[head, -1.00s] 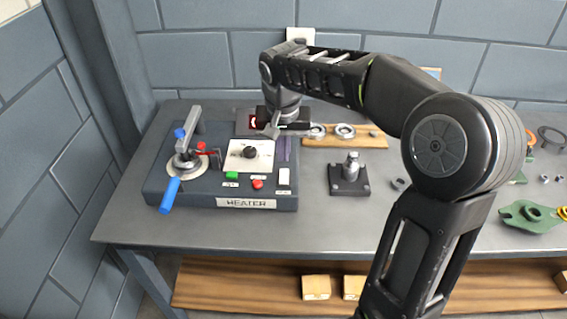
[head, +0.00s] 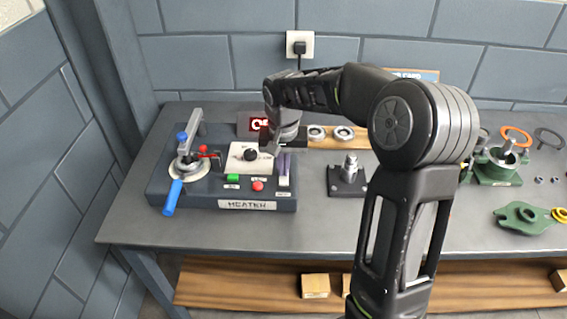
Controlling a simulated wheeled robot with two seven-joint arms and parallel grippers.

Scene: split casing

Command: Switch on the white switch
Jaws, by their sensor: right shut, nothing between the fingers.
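The white switch (head: 284,183) is a small pale upright piece at the right front of the heater box (head: 180,205), right of the red button (head: 257,185). A purple strip (head: 285,162) lies just behind it. My right gripper (head: 273,150) is shut and empty, pointing down over the right part of the box, behind the switch and apart from it in the picture. Its exact height above the panel is hard to tell. My left gripper is not in view.
A blue-handled lever (head: 172,197), a black knob (head: 250,154) and a green button (head: 233,178) are also on the box. A metal post on a dark base (head: 348,178) stands to the right. Rings (head: 343,133) lie on a wooden board behind.

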